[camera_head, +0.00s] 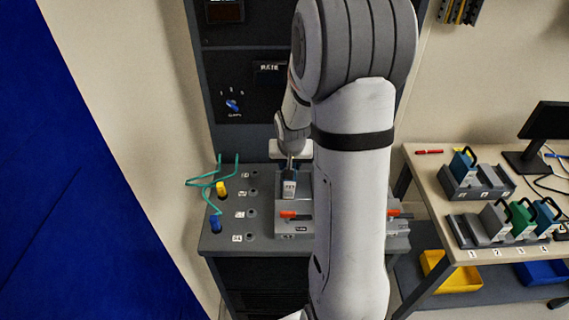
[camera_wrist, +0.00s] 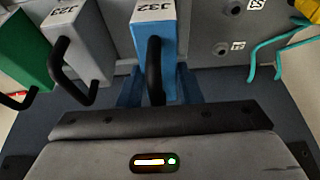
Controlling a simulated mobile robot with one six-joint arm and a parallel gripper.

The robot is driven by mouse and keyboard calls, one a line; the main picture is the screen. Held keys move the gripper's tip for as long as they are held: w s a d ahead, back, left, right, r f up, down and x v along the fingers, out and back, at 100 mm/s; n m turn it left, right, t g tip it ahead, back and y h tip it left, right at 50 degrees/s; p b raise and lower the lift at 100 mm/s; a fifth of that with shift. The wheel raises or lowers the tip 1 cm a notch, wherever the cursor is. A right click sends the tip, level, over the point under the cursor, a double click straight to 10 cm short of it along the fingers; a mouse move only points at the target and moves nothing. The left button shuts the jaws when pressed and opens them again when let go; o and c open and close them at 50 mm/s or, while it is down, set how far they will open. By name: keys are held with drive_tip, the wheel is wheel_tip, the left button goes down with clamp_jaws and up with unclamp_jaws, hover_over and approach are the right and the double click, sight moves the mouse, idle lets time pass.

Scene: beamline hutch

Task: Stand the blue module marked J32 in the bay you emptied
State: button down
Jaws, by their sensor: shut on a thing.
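My gripper (camera_wrist: 157,82) is shut on the black handle of the blue module marked J32 (camera_wrist: 158,37) in the wrist view. The module's label face is pale grey and its side is blue. In the head view my gripper (camera_head: 289,157) is above the module (camera_head: 290,184), which stands upright at the console's bay unit (camera_head: 303,230). I cannot tell whether it is fully seated. Beside it in the wrist view are a grey module (camera_wrist: 83,40) and a green module (camera_wrist: 22,55). My arm hides the other bays in the head view.
Orange levers (camera_head: 296,214) sit along the bay unit's front. Teal cables with yellow and blue plugs (camera_head: 215,223) stand on the console's left. On the right table (camera_head: 430,180) are a rack (camera_head: 470,241) with grey, green and blue modules and another holder (camera_head: 490,187).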

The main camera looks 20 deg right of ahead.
drive_tip(key=shift+s+a+f+g+p, duration=0.1)
drive_tip(key=shift+s+f+g+p, duration=0.25)
drive_tip(key=shift+g+p, duration=0.25)
drive_tip(key=shift+w+a+r+g, duration=0.1)
drive_tip(key=shift+w+r+g, duration=0.15)
drive_tip(key=shift+g, duration=0.25)
drive_tip(key=shift+s+f+b, duration=0.1)
drive_tip(key=shift+f+b, duration=0.5)
drive_tip(key=shift+f, duration=0.3)
idle(1.0)
drive_tip(key=c, duration=1.3)
unclamp_jaws()
drive_tip(key=shift+r, duration=0.1)
drive_tip(key=o, duration=0.4)
drive_tip(key=shift+r, duration=0.1)
